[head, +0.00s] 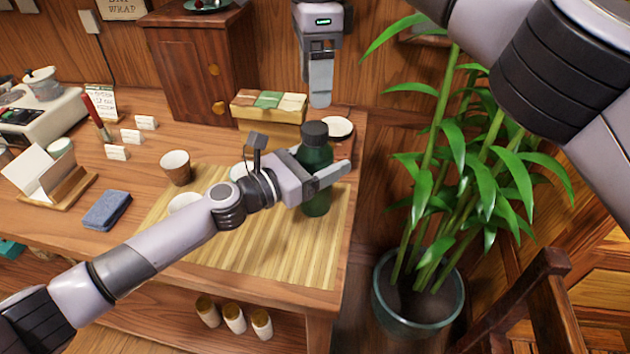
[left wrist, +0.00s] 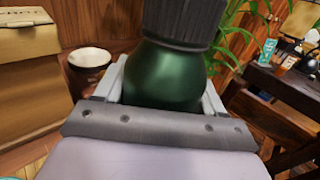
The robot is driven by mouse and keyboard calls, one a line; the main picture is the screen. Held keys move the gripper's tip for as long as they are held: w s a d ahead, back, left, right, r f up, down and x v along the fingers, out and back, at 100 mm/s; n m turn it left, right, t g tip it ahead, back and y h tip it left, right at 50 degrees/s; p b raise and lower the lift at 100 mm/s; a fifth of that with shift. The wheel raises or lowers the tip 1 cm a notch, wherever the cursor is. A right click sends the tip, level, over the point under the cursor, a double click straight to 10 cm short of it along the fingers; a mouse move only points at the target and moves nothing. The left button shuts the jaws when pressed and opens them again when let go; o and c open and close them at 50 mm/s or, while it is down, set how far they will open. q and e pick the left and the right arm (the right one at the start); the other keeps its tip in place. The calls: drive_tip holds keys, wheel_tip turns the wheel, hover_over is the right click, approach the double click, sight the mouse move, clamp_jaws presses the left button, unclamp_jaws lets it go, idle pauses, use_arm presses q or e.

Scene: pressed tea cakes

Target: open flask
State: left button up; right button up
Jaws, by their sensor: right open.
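The dark green flask (head: 316,160) with its black cap (head: 314,133) stands upright at the right part of the bamboo mat (head: 270,250). My left gripper (head: 332,178) reaches it from the left and is shut around its body, below the cap. In the left wrist view the green body (left wrist: 165,75) sits between the two fingers, with the ribbed black cap (left wrist: 182,22) above them. My right gripper (head: 320,98) is open and empty, pointing down above and behind the cap, apart from it.
A brown cup (head: 175,167) and pale dishes, partly behind my left arm, are on or beside the mat. A box with coloured packets (head: 268,106) and a round pale-topped container (head: 339,128) stand behind the flask. A potted plant (head: 420,290) stands right of the table.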

sight(315, 127)
use_arm(q)
clamp_jaws()
use_arm(e)
drive_tip(key=m, duration=0.5)
drive_tip(key=shift+m, duration=0.3)
drive_tip(key=m, duration=0.4)
drive_tip(key=shift+m, duration=0.3)
drive_tip(key=m, duration=0.4)
drive_tip(key=shift+m, duration=0.4)
drive_tip(key=m, duration=0.4)
drive_tip(key=shift+m, duration=0.3)
drive_tip(key=m, duration=1.5)
drive_tip(key=shift+m, duration=0.3)
drive_tip(key=m, duration=0.5)
drive_tip(key=shift+f, duration=4)
